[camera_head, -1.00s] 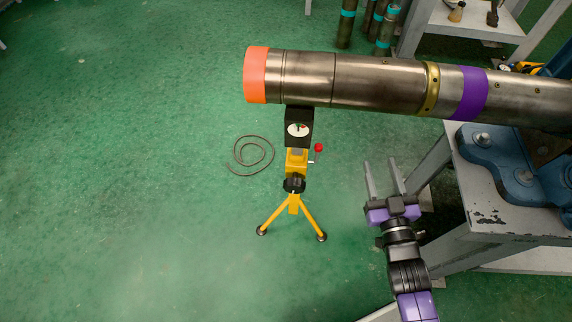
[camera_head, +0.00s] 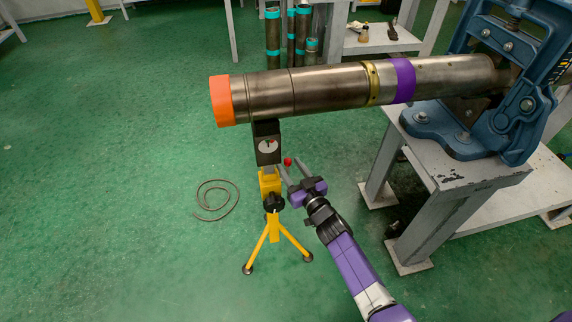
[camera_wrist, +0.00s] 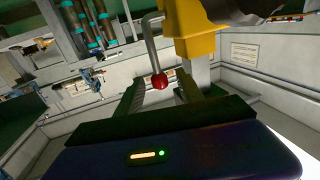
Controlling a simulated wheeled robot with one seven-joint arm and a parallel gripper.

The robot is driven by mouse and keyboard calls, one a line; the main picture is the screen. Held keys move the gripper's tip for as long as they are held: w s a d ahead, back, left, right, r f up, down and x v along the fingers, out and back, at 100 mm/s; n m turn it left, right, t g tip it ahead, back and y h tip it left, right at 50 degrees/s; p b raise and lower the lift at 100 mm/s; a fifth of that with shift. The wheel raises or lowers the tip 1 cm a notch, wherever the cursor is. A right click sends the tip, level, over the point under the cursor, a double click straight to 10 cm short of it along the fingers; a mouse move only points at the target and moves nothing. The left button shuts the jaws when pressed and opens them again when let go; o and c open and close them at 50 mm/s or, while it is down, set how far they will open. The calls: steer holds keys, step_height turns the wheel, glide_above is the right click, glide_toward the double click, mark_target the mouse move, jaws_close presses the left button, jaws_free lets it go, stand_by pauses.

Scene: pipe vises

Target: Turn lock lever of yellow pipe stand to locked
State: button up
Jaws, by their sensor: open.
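The yellow pipe stand (camera_head: 272,228) stands on the green floor under the orange end of a large metal pipe (camera_head: 315,90). Its black head with a white dial (camera_head: 267,147) is just below the pipe. The lock lever's red ball knob (camera_head: 288,161) shows at the right of the stand. In the wrist view the red knob (camera_wrist: 159,82) hangs on a bent grey rod beside the yellow post (camera_wrist: 190,25). My gripper (camera_head: 290,171) is open and close to the lever, with the knob near its fingers. In the wrist view the knob appears between the two fingers (camera_wrist: 158,95); contact cannot be told.
A blue pipe vise (camera_head: 490,100) on a grey worn table (camera_head: 455,175) holds the pipe at the right. A coiled cable (camera_head: 216,200) lies on the floor left of the stand. Teal-banded pipes (camera_head: 290,40) stand at the back.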

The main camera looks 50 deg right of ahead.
steer(key=shift+x, duration=1.3)
steer(key=shift+s, duration=0.1)
steer(key=shift+d, duration=0.1)
jaws_close()
